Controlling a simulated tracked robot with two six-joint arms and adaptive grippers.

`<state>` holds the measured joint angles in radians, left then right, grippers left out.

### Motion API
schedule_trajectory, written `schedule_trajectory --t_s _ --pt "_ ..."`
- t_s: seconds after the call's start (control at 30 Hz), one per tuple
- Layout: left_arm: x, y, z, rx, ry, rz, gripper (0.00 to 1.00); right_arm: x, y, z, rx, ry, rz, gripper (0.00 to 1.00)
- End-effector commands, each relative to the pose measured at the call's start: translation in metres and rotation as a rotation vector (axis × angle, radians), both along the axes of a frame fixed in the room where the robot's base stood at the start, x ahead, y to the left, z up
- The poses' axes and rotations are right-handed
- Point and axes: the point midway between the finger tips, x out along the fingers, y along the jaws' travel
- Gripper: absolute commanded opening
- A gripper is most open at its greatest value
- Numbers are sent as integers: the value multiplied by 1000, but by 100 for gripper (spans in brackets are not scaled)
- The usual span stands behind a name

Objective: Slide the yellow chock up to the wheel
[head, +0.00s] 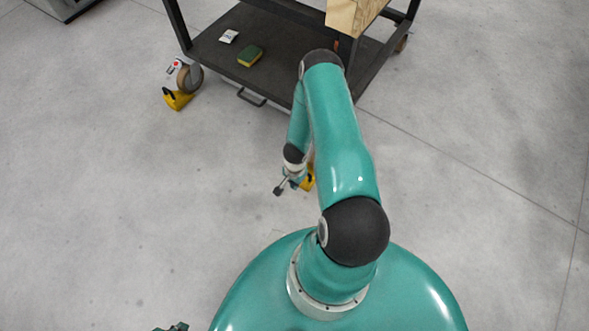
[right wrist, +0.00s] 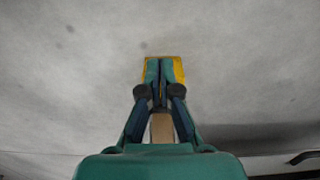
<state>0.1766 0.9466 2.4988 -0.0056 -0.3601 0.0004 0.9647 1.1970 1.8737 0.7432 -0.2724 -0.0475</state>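A yellow chock (head: 308,178) is on the floor in front of the cart, partly hidden by my right arm in the head view. It also shows in the right wrist view (right wrist: 179,71), just beyond my fingertips. My right gripper (head: 296,181) is low beside this chock. In the right wrist view its fingers (right wrist: 158,72) are together and overlap the chock; whether they touch it I cannot tell. Another yellow chock (head: 178,99) stands at the cart's left wheel (head: 189,78). A teal piece at the bottom edge seems to be my left gripper (head: 172,327), mostly cut off.
The dark cart (head: 215,62) stands at the back, carrying a green and yellow sponge (head: 250,56), a white item (head: 228,36) and a wooden block (head: 350,14). Another wheel (head: 401,43) shows at its right. The grey floor left of my arm is clear.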

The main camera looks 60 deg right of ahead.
Motion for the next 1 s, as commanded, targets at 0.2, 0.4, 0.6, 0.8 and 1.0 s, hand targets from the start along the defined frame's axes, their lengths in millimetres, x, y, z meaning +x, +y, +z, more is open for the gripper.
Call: schedule_trajectory --t_s 0.2,0.4,0.6,0.8,1.0 --pt "0 0 0 0 0 0 0 0 0 0 1 1 -54 37" --pt "0 0 0 0 0 0 0 3 10 0 48 1 -284 43" --pt "0 0 0 0 0 0 0 12 29 3 153 14 -600 43" --pt "0 0 0 0 0 0 0 22 34 17 249 58 -910 43" --pt "0 0 1 0 0 0 0 25 23 39 302 143 -1195 43"
